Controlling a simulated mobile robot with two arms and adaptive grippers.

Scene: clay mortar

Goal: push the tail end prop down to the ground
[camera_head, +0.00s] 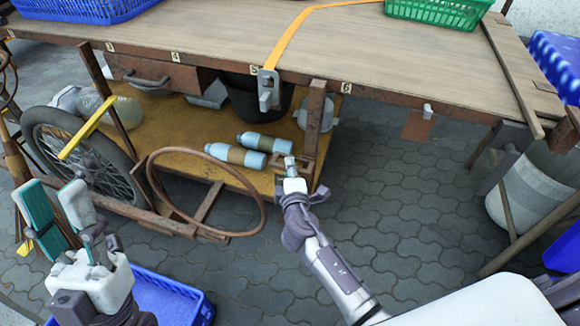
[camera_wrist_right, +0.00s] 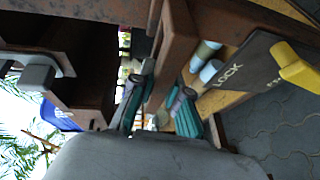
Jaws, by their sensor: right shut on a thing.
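A rusty bar (camera_head: 316,115), which looks like the tail end prop, stands at the right end of the cart's lower deck. My right gripper (camera_head: 290,161) is at the lower part of this cart end. In the right wrist view, the bar (camera_wrist_right: 175,48) runs between the teal-padded fingers of my right gripper (camera_wrist_right: 160,93), which is shut on it. The exact contact and the bar's foot are hidden. My left gripper (camera_head: 52,190) is raised at the lower left, open and empty, away from the cart.
The wooden tabletop (camera_head: 400,40) spans above. Two pale bottles (camera_head: 236,154) lie on the lower deck. A rusty hoop (camera_head: 155,180) is left of my right arm. Paving (camera_head: 390,215) is clear to the right.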

